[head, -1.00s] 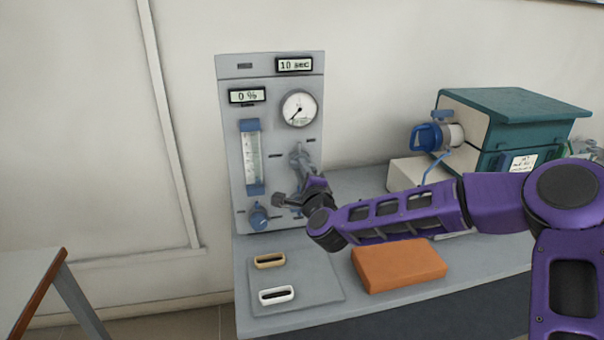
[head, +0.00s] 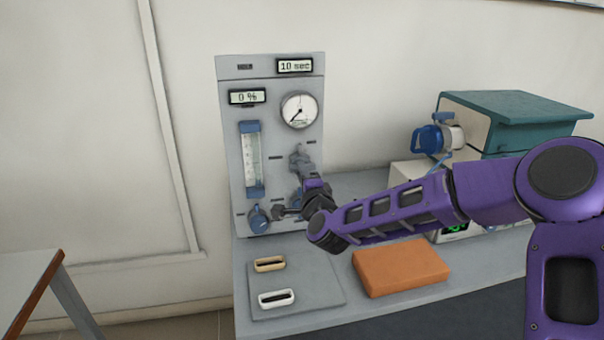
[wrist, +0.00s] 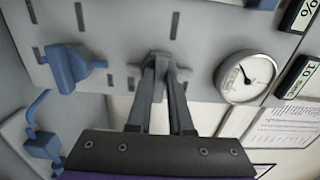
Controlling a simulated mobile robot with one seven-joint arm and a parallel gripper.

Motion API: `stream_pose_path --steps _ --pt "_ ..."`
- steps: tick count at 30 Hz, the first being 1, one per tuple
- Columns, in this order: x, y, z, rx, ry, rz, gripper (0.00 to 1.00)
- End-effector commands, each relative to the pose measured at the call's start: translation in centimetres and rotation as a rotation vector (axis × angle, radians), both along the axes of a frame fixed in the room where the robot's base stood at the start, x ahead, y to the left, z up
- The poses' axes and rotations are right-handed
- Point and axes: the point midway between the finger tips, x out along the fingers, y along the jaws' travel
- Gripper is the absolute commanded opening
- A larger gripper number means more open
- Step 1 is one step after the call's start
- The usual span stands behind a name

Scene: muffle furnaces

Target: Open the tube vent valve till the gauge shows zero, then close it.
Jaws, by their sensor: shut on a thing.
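The grey gas panel (head: 236,125) stands upright against the wall. Its round gauge (head: 299,109) has the needle pointing to the lower left; its numbers are too small to read. The gauge also shows in the wrist view (wrist: 247,77). My gripper (wrist: 160,70) is shut on the grey vent valve (wrist: 157,60) below the gauge. In the head view my gripper (head: 302,168) reaches the panel, and its fingers partly hide the valve. The valve's exact angle cannot be told.
Blue knobs sit low on the panel, one left (head: 259,218) and one below the valve (wrist: 67,67). A flow tube (head: 251,158) is at left. An orange block (head: 400,267) and a grey mat (head: 325,293) lie on the bench. A teal furnace (head: 530,105) stands right.

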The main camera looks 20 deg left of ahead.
Motion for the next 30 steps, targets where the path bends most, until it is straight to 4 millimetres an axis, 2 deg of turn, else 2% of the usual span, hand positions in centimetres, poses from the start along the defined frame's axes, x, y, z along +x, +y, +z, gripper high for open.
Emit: stream_pose_path --steps 2,3,8,20,23,30 --pt "0.0 0.0 0.0 -0.002 -0.001 0.000 0.00" --pt "0.0 0.0 0.0 -0.002 -0.001 0.000 0.20" --pt "0.0 0.0 0.0 -0.001 -0.001 0.000 0.49" --pt "-0.5 -0.3 0.0 -0.001 -0.001 0.001 0.49" --pt "-1.6 -1.0 0.0 -0.002 0.000 0.000 0.49" --pt "-5.9 -3.7 0.1 -0.004 0.000 0.001 0.49"
